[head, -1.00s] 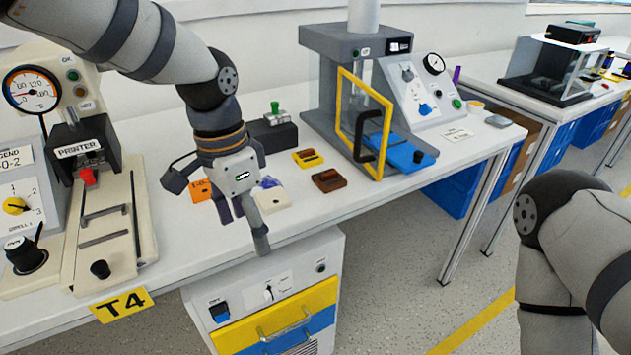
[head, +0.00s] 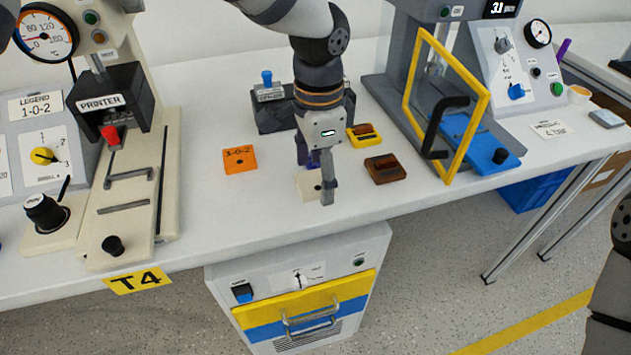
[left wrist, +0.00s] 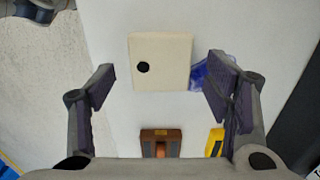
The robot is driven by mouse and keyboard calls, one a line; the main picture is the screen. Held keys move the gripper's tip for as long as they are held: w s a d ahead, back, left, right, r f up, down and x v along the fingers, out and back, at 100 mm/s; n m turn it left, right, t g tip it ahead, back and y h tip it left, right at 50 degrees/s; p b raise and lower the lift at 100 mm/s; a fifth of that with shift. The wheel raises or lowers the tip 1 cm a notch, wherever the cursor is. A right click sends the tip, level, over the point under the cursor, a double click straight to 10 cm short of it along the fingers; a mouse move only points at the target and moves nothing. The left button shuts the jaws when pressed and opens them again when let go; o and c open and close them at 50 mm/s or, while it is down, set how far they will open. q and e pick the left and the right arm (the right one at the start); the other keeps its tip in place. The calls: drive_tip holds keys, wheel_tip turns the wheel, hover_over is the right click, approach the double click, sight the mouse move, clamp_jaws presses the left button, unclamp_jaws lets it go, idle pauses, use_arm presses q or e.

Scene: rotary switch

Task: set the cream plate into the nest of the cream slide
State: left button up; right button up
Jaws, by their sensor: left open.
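The cream plate (head: 308,188) lies flat on the white bench, partly hidden behind my left gripper in the head view. In the left wrist view the cream plate (left wrist: 172,55) shows whole, with a black dot near one edge. My left gripper (head: 317,178) points down over it, open and empty. In the left wrist view the open fingers (left wrist: 160,82) stand to either side of the plate with gaps. The cream slide (head: 135,225) is at the left under the printer, with two grey bars and a black knob. I cannot tell its nest apart clearly. My right gripper is not in view.
An orange plate (head: 239,159) lies between slide and gripper. A brown holder (head: 385,169) and a yellow holder (head: 364,135) are right of the gripper. A blue translucent piece (left wrist: 200,73) is beside the plate. A yellow-framed guard (head: 456,165) stands at the right. The front bench is clear.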

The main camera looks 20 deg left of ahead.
use_arm(q)
drive_tip(key=shift+f, duration=0.3)
drive_tip(key=c, duration=1.2)
drive_tip(key=shift+r, duration=0.1)
drive_tip(key=shift+c, duration=0.2)
